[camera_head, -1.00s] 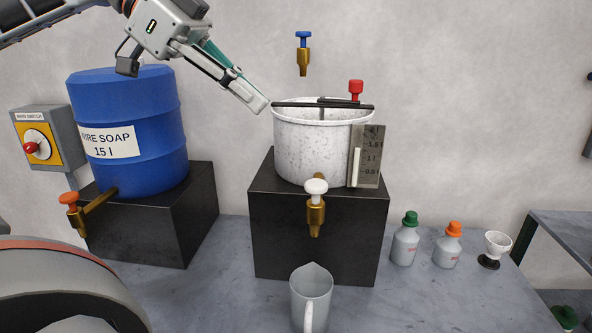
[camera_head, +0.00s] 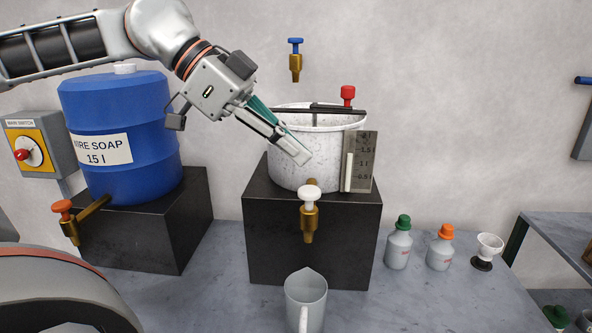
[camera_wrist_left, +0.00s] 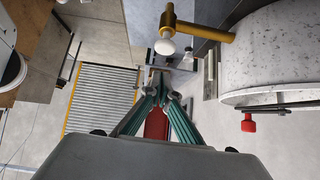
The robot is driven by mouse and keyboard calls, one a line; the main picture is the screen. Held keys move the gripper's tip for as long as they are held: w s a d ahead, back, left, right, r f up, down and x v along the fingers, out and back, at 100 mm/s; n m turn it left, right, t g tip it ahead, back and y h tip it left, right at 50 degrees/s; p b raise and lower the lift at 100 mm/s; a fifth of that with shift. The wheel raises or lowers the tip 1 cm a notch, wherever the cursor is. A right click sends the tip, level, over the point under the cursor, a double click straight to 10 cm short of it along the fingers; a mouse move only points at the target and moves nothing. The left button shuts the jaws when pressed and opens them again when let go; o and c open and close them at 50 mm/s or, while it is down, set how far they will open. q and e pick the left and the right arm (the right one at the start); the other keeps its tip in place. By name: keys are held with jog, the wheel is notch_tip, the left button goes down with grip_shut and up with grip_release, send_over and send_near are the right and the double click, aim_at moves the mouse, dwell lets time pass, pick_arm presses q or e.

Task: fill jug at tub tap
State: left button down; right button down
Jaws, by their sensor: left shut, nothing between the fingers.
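The white speckled tub (camera_head: 290,172) stands on a black block, with a brass tap (camera_head: 309,222) at its lower front. The tap has a white knob (camera_head: 309,192), and no stream shows below the spout. The grey jug (camera_head: 306,291) stands upright on the bench below the tap; its contents cannot be made out. My left gripper (camera_head: 304,159) is shut and empty in front of the tub wall, above the white knob and apart from it. In the left wrist view the shut fingertips (camera_wrist_left: 163,92) are near the tap (camera_wrist_left: 200,33) and its knob (camera_wrist_left: 165,47). My right gripper is not in view.
A blue soap barrel (camera_head: 118,170) with an orange-knobbed tap (camera_head: 67,222) stands at left. A blue-knobbed wall tap (camera_head: 296,62) is above the tub. Bottles (camera_head: 399,250) and a small white cup (camera_head: 488,247) are at right. A gauge (camera_head: 360,162) is beside the tub.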

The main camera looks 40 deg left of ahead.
aim_at(301, 190)
pick_arm(q)
jog(key=shift+w+d+f, duration=0.15)
jog(key=shift+f, duration=1.9)
jog(key=shift+f+b, duration=0.95)
jog(key=shift+b, duration=0.25)
jog(key=shift+f, duration=0.1)
